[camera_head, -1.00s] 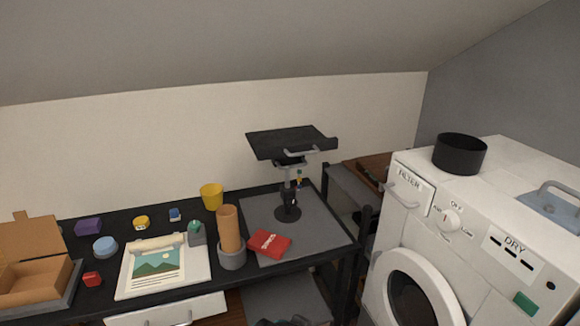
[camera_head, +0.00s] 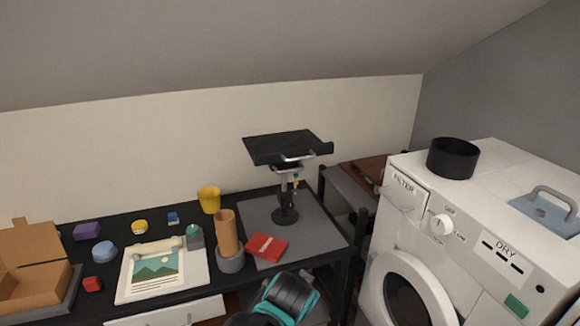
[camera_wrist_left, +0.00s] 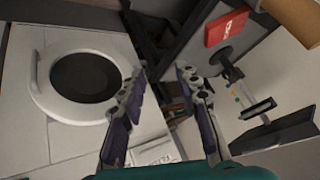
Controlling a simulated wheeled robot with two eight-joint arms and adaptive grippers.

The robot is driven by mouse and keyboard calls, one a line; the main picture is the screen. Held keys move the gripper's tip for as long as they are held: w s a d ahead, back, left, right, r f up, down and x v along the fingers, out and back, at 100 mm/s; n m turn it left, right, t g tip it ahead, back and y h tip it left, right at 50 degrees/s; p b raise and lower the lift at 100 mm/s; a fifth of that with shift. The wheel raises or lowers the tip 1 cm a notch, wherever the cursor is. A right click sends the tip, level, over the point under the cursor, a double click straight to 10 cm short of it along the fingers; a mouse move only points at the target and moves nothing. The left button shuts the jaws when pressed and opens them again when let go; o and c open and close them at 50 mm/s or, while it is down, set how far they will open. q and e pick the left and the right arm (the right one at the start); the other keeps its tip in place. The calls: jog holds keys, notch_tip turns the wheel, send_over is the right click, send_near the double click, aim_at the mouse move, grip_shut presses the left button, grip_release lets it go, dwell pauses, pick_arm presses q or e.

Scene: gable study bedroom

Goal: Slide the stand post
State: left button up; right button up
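The stand (camera_head: 285,190) is upright on a grey mat (camera_head: 317,232) at the right end of the black desk. It has a round black base, a thin post with a grey clamp, and a flat black top plate (camera_head: 285,146) with a grey handle under its front edge. In the left wrist view the stand appears upside down, with its top plate (camera_wrist_left: 282,132) at the lower right. My left gripper (camera_wrist_left: 162,74) is open and empty, with the stand off to its right. A black and teal part of my arm shows at the bottom of the head view. My right gripper is not in view.
A white washing machine (camera_head: 470,240) with a black pot (camera_head: 452,158) stands at the right.

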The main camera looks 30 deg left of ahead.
pick_arm(q)
jog(key=w+a+r+m+y+p, duration=0.1)
jog(key=w+a+r+y+p, duration=0.2)
jog(key=w, duration=0.4)
jog(key=w+a+r+m+t+y+p, duration=0.1)
jog(key=w+a+r, duration=0.2)
jog(key=w+a, duration=0.25)
jog(key=w+a+r+m+y+p, duration=0.1)
jog(key=w+a+r+p, duration=0.2)
jog(key=w, duration=0.4)
jog(key=m+t+y+p, duration=0.1)
jog(key=m+y+p, duration=0.2)
jog(key=m+y, duration=0.1)
send_near(292, 171)
jog(key=x, duration=0.3)
jog(key=b+x, duration=0.1)
jog(key=x, duration=0.7)
grip_shut()
